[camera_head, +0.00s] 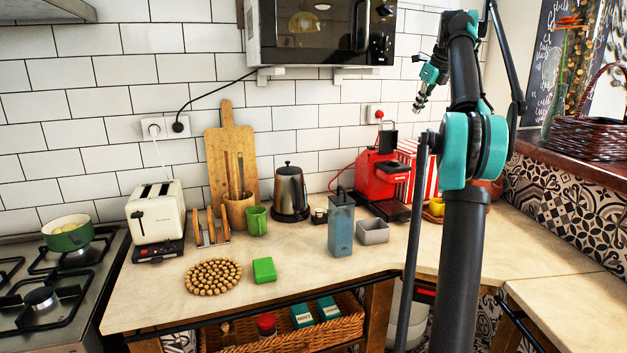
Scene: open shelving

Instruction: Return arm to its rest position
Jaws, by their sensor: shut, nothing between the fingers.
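My arm (465,230) stands raised at the right of the head view, with dark links and teal joints. It is folded at the top. My gripper (419,106) hangs from the teal wrist, pointing down and to the left in front of the tiled wall. It looks small, shut and empty, and it is well above the counter. My arm hides part of the counter's right side and of the red-striped box (420,168).
A microwave (320,35) hangs left of my gripper. Below are a red coffee machine (380,178), a blue-grey dispenser (341,228), a grey container (373,232) and a kettle (290,193). A wicker basket (592,138) sits on the right ledge.

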